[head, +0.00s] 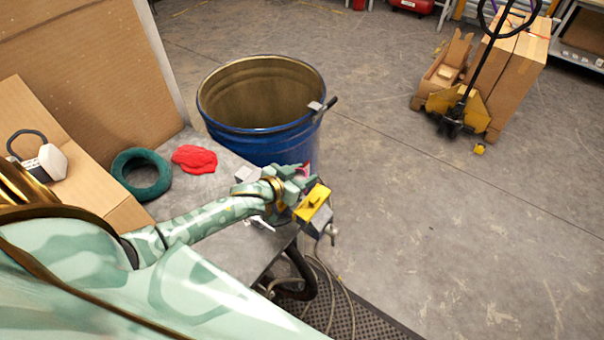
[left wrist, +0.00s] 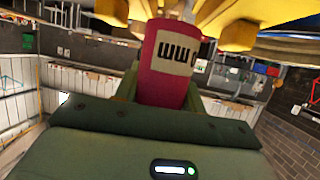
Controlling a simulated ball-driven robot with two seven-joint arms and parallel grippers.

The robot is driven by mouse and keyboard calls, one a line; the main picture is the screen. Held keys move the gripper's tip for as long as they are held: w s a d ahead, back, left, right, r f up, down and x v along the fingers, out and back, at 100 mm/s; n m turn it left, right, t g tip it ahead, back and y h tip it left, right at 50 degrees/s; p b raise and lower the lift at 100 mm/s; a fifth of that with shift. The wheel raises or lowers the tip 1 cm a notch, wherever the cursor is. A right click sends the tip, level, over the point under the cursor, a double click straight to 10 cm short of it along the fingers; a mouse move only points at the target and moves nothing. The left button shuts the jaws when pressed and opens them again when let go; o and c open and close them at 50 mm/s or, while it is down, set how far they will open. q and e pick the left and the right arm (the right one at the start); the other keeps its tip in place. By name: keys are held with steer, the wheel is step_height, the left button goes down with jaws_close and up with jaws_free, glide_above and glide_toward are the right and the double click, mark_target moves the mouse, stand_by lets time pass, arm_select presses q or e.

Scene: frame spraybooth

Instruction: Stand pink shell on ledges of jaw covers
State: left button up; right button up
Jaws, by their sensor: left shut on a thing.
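My left gripper (head: 300,178) is shut on the pink shell, and only a small pink bit of the shell (head: 306,168) shows in the head view. In the left wrist view the pink shell (left wrist: 160,85), with a cream label and dark letters, stands out between the green fingers. The yellow jaw covers (head: 313,203) sit on a grey vise at the table corner, right beside the gripper. In the left wrist view the yellow jaw covers (left wrist: 225,22) lie at the shell's far end. I cannot tell whether they touch. My right gripper is not in view.
A blue drum (head: 262,148) stands open just behind the gripper, with a dark-handled tool on its rim. A green ring (head: 128,188) and a red cloth (head: 194,159) lie on the grey table. Cardboard stands at left. The floor at right is clear up to a pallet truck (head: 455,115).

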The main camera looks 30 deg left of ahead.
arm_select(q)
steer(key=shift+r, duration=0.1)
steer(key=shift+f+b, duration=0.85)
steer(key=shift+f, duration=0.85)
stand_by(0.5)
steer(key=o, duration=1.2)
steer(key=v, duration=1.6)
steer(key=shift+r+p, duration=0.15)
steer(key=shift+p, duration=0.3)
steer(key=shift+s, duration=0.1)
